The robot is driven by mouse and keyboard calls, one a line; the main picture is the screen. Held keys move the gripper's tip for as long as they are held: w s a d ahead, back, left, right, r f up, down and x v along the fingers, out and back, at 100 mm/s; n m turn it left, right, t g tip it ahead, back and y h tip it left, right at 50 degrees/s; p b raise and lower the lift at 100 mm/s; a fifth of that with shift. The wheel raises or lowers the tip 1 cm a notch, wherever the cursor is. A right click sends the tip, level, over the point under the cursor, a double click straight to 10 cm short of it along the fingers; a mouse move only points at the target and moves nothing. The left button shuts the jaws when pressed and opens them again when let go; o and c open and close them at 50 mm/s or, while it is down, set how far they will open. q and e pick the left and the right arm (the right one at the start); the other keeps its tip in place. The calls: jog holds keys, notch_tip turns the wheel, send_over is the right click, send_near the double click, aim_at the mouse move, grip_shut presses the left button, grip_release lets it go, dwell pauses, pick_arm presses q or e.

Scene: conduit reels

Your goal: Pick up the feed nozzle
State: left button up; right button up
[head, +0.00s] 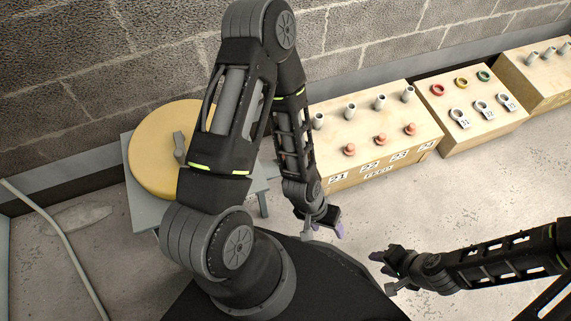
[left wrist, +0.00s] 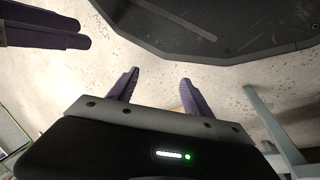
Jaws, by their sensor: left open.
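Three copper-coloured pieces (head: 380,139) stand in the front row of a wooden box (head: 330,170) marked FEED, with several grey tubes (head: 379,101) behind them. I cannot tell which of these is the feed nozzle. My left gripper (head: 325,227) hangs in front of this box, apart from it. In the left wrist view its two purple fingers (left wrist: 158,84) are spread with nothing between them. My right gripper (head: 380,265) is low at the right, over the floor, apart from the box. Purple fingers at the upper left of the left wrist view seem to belong to it; their opening is unclear.
A second wooden box (head: 478,125) holds red, yellow, green and white rings. A third box (head: 540,75) with grey tubes stands further right. A yellow disc (head: 150,150) rests on a grey stand at the left. The floor (head: 480,190) in front of the boxes is clear.

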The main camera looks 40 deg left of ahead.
pick_arm(q)
notch_tip(320, 180, down, 8)
jog(key=b, duration=0.6)
jog(key=w+a+r+t+y+p, duration=0.1)
jog(key=w+a+r+t, duration=0.1)
jog(key=w+a+r, duration=0.45)
jog(key=w+a+r+t, duration=0.1)
jog(key=w+a+r, duration=0.25)
jog(key=w, duration=0.55)
jog(key=w+a+r+y, duration=0.1)
jog(key=w+a+r, duration=0.2)
jog(key=a+r, duration=0.4)
jog(key=s+a+r+g, duration=0.1)
jog(key=a, duration=0.1)
jog(key=s+a+r+g+y, duration=0.1)
jog(key=s+a, duration=0.1)
jog(key=s+a+r+g, duration=0.1)
jog(key=a+g, duration=0.1)
jog(key=shift+s+y, duration=0.4)
jog(key=shift+s+f, duration=0.1)
jog(key=shift+s, duration=0.25)
pick_arm(e)
notch_tip(320, 180, down, 7)
jog(key=shift+w+d+r, duration=0.15)
jog(key=shift+w+r, duration=0.05)
